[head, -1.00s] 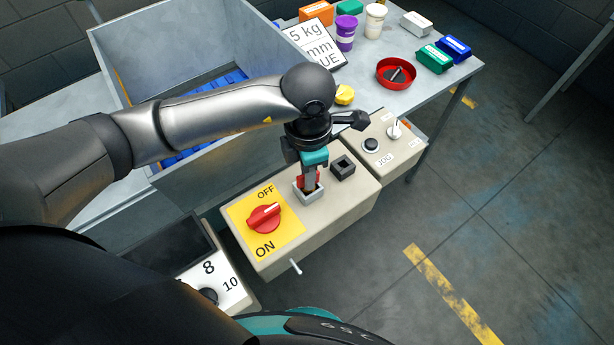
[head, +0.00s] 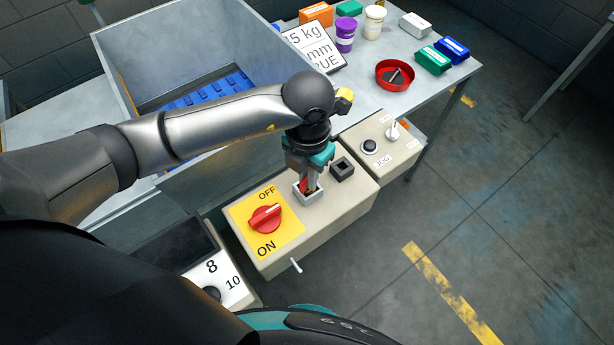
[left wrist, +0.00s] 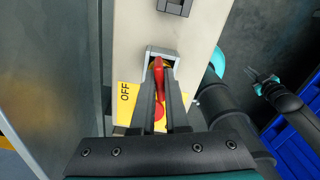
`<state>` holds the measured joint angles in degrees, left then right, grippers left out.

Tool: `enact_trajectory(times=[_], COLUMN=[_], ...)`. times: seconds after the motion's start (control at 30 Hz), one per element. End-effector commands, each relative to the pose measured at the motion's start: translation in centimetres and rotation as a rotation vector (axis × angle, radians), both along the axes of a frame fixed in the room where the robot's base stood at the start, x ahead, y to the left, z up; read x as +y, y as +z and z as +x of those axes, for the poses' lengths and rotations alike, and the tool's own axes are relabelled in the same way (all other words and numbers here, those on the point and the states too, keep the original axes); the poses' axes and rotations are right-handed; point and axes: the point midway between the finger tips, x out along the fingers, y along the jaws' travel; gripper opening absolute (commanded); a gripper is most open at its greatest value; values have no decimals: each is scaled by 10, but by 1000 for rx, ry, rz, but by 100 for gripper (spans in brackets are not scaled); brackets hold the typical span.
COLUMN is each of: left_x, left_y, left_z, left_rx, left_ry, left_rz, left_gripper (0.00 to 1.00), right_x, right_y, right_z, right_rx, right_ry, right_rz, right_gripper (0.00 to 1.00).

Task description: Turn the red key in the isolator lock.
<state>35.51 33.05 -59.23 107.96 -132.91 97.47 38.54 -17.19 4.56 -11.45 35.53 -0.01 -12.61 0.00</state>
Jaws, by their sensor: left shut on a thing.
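The red key (head: 305,184) stands in the grey square-rimmed lock (head: 316,197) on the beige control box (head: 318,222). My left gripper (head: 308,187) points down over the lock and is shut on the key. The left wrist view also shows the red key (left wrist: 158,76) between the two dark fingers, inside the grey lock frame (left wrist: 149,52). The fingers hide part of the key, and I cannot read its exact angle. A red rotary handle (head: 265,218) sits on a yellow OFF/ON plate (head: 287,228) beside the lock. My right gripper (left wrist: 262,80) seems to show at the right of the wrist view, small.
A black square socket (head: 342,168) stands close behind the lock. A second box with a black JOG button (head: 370,146) adjoins it. A grey bin (head: 205,45) lies behind my arm. The table (head: 430,92) carries a red dish (head: 394,75) and several containers. Floor is clear at right.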

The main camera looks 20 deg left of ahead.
Motion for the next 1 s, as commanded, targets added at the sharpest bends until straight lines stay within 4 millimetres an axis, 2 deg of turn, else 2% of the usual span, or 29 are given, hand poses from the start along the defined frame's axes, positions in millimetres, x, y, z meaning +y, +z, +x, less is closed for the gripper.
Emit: enact_trajectory(times=[0.3,0.53,0.77,0.8,1.0], left_x=[0,0,0,0,0], left_y=[-1,0,-1,-1,-1], left_z=[-1,-1,-1,-1,-1], left_rx=[3,4,4,4,2], left_ry=[21,149,168,168,167], left_rz=[0,0,0,0,0], left_gripper=[0,0,0,14,37], right_x=[0,0,0,0,0], right_y=[1,7,6,6,6], right_z=[0,0,0,0,0], right_rx=[0,0,0,0,0], right_ry=[0,0,0,0,0], right_rz=[0,0,0,0,0], right_gripper=[0,0,0,0,0])
